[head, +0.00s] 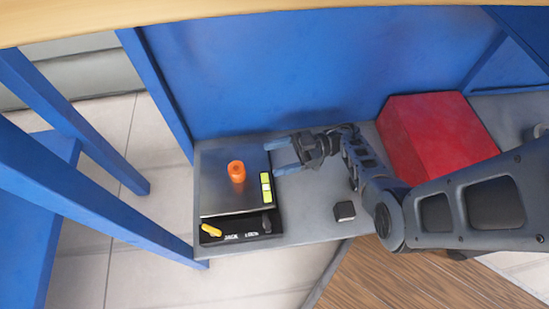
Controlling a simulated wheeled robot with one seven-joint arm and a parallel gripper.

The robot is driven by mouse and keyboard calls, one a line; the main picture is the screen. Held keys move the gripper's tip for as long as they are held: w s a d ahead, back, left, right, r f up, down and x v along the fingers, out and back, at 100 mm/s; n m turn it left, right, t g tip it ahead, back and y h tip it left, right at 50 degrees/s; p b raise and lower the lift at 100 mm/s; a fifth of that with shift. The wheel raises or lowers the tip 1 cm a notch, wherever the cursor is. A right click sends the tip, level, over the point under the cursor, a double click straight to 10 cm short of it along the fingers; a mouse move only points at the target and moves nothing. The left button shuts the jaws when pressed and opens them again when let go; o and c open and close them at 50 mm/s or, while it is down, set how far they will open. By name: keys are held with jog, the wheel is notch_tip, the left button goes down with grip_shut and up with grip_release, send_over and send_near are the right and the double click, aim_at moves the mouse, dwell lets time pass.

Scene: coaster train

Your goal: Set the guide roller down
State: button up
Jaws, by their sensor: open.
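An orange roller-like piece (237,171), which I take as the guide roller, stands upright on a dark flat plate (217,197) at the left end of the grey bench. My gripper (272,158) is to the right of the orange piece, near the plate's right edge. Its blue fingers are spread and point left, with a clear gap between them and the orange piece. Nothing shows between the fingers.
A yellow-green bar (266,187) lies on the plate's right side. A dark tray (238,238) in front holds a yellow-handled item (212,230). A small black block (345,211) and a large red box (433,137) are to the right. A blue panel (270,70) rises behind.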

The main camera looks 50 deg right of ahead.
jog(key=a+t, duration=0.1)
jog(key=a, duration=0.1)
jog(key=a+r+t+h, duration=0.1)
jog(key=a, duration=0.1)
jog(key=a+t, duration=0.1)
jog(key=a, duration=0.1)
jog(key=shift+s+a+r+t+h, duration=0.3)
jog(key=shift+s+h, duration=0.1)
jog(key=s+a+r+m+h, duration=0.2)
jog(key=s+r+m+h, duration=0.3)
jog(key=s+r, duration=0.6)
jog(key=s+a+r+m+h, duration=0.3)
jog(key=s+r+m+h, duration=0.2)
jog(key=s+r, duration=0.6)
notch_tip(320, 180, up, 3)
jog(key=h, duration=0.2)
jog(key=shift+s+m+t+h, duration=0.15)
jog(key=shift+m+t+h, duration=0.15)
jog(key=shift+m+h, duration=0.1)
jog(key=shift+f, duration=0.1)
jog(key=shift+s, duration=0.1)
